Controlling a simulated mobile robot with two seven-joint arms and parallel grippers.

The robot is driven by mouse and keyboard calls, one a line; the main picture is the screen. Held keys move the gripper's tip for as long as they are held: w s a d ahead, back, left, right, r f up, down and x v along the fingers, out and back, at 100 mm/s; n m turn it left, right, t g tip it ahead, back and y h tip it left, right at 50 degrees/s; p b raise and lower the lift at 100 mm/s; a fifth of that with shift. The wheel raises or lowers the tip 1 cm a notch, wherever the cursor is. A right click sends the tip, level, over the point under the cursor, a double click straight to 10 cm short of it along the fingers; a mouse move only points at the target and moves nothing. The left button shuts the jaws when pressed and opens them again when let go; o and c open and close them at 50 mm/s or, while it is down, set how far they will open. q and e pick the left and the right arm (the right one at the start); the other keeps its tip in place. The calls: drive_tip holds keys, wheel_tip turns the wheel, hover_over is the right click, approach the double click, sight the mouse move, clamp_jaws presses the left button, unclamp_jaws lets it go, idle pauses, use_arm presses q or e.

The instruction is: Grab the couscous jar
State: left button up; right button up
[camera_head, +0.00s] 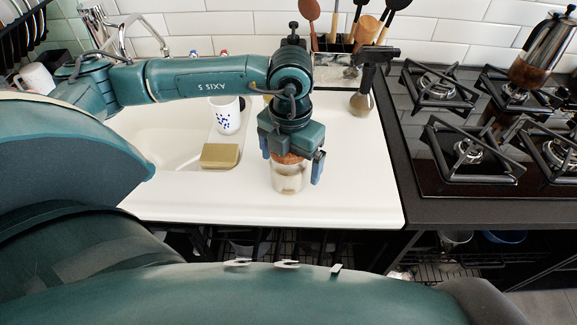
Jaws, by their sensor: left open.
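A clear jar (288,178) with a brownish top and pale contents, which looks like the couscous jar, stands upright on the white counter near its front edge. My left gripper (292,168) is over it, pointing down, with its fingers open. One finger is at the jar's right side, with a small gap. The other is at the upper left of the jar. The gripper body hides part of the jar's top. I cannot tell whether the fingers touch it. My right gripper is not in view.
A yellowish sponge (220,156) and a spotted white mug (226,115) stand left of the jar by the sink (165,140). A dark-topped bottle (364,95) stands behind right. The counter right of the jar is clear.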

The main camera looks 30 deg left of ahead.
use_arm(q)
drive_tip(key=c, duration=1.4)
